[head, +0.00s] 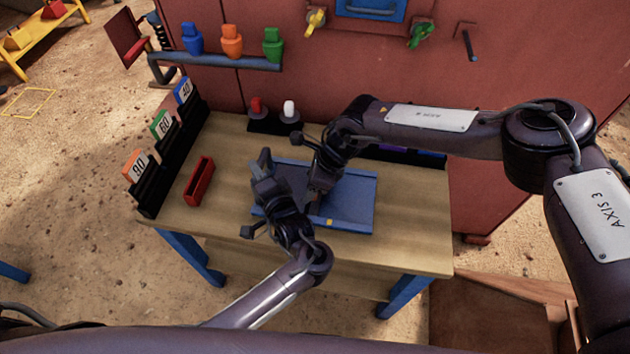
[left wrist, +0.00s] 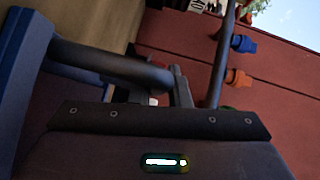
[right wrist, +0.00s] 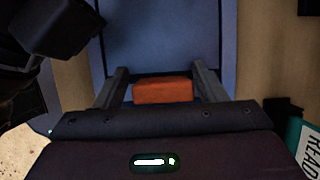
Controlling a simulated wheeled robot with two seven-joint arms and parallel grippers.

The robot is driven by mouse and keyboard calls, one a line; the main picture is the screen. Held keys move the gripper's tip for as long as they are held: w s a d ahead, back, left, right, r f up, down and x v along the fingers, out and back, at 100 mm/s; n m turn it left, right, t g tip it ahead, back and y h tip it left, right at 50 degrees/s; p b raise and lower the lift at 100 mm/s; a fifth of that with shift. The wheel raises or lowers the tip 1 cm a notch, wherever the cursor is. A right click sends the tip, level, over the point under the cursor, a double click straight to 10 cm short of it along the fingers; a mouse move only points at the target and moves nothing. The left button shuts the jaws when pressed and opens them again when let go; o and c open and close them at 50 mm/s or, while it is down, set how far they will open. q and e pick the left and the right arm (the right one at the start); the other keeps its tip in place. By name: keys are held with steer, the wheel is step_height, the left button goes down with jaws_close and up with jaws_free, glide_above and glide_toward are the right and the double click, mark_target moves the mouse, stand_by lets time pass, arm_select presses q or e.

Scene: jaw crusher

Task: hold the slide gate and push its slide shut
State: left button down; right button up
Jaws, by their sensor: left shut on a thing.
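The blue slide gate (head: 352,200) lies flat on the wooden table, with a small yellow mark on its front edge. My left gripper (head: 264,170) is at its left side. In the left wrist view it is shut on a dark round bar (left wrist: 110,62) that runs from a blue part (left wrist: 25,60). My right gripper (head: 318,192) points down over the middle of the gate. In the right wrist view its fingers are apart on either side of an orange-red block (right wrist: 162,90) at the blue plate (right wrist: 160,40). Contact cannot be told. Both grippers hide part of the gate.
A red tray (head: 199,182) and numbered cards in black holders (head: 160,165) stand on the table's left. A red and a white knob (head: 289,110) stand at the back. The red machine wall (head: 400,75) rises behind. The front right tabletop (head: 415,235) is clear.

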steer(key=shift+o, duration=1)
steer(key=shift+d, duration=0.15)
steer(key=shift+w+d+r, duration=0.1)
steer(key=shift+r, duration=0.05)
steer(key=v, duration=1.1)
steer(key=shift+r, duration=0.3)
arm_select(q)
steer(key=c, duration=1.3)
jaws_free()
